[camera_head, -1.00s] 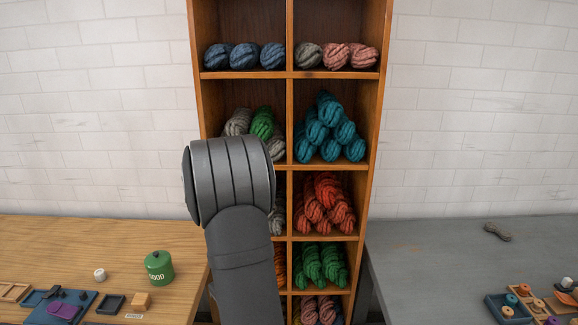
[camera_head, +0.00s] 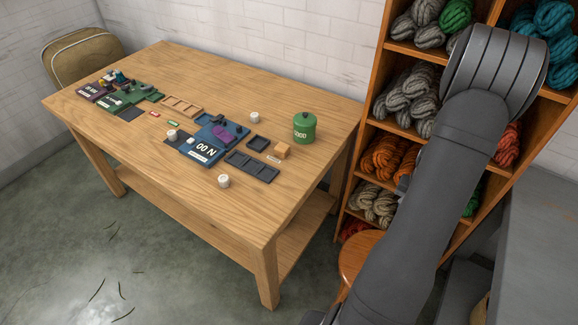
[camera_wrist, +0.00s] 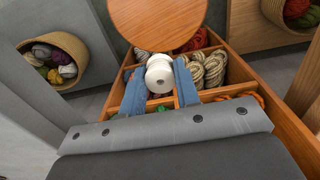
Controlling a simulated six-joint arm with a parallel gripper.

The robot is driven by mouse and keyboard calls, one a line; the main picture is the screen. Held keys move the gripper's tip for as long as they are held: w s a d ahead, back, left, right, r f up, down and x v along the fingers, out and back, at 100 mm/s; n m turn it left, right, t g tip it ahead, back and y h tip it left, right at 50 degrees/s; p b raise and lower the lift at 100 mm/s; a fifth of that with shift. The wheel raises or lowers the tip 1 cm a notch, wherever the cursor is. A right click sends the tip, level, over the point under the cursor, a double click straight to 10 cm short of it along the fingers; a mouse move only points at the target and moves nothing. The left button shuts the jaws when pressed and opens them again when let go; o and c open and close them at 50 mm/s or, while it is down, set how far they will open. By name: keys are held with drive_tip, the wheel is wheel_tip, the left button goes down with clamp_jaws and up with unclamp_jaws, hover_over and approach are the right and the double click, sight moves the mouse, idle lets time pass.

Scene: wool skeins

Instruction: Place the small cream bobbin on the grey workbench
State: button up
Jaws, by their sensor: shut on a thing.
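My gripper (camera_wrist: 159,84) shows in the wrist view with its two blue fingers shut on a small cream bobbin (camera_wrist: 159,72). The bobbin is held between the fingertips, in front of the cubby shelf and a round wooden stool top. In the head view the gripper and the held bobbin are not visible; only my grey arm shows, crossing the right side. The grey workbench (camera_head: 548,240) is partly in the head view at the right edge, and the visible part of its top looks bare.
A wooden table (camera_head: 120,90) on the left carries trays, a green lidded pot (camera_head: 304,127) and several small whitish bobbins, one near its front edge (camera_head: 224,181). The wool shelf (camera_head: 385,92) stands between the two tables. A round stool (camera_head: 362,255) stands before it.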

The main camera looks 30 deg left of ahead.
drive_tip(key=s+a+r+n, duration=0.4)
drive_tip(key=s+a+n, duration=0.1)
drive_tip(key=a, duration=0.5)
drive_tip(key=s+a+r+n, duration=0.4)
drive_tip(key=s+a+n, duration=0.2)
drive_tip(key=a, duration=0.5)
drive_tip(key=s+a+r+n, duration=0.4)
drive_tip(key=s+a+n, duration=0.2)
drive_tip(key=a+n, duration=0.2)
drive_tip(key=shift+a+r+n, duration=0.2)
drive_tip(key=shift+a+n, duration=0.1)
drive_tip(key=shift+a, duration=0.85)
hover_over(254, 201)
wheel_tip(254, 201, down, 7)
drive_tip(key=shift+w, duration=0.1)
drive_tip(key=shift+f, duration=1.85)
drive_tip(key=shift+f, duration=0.1)
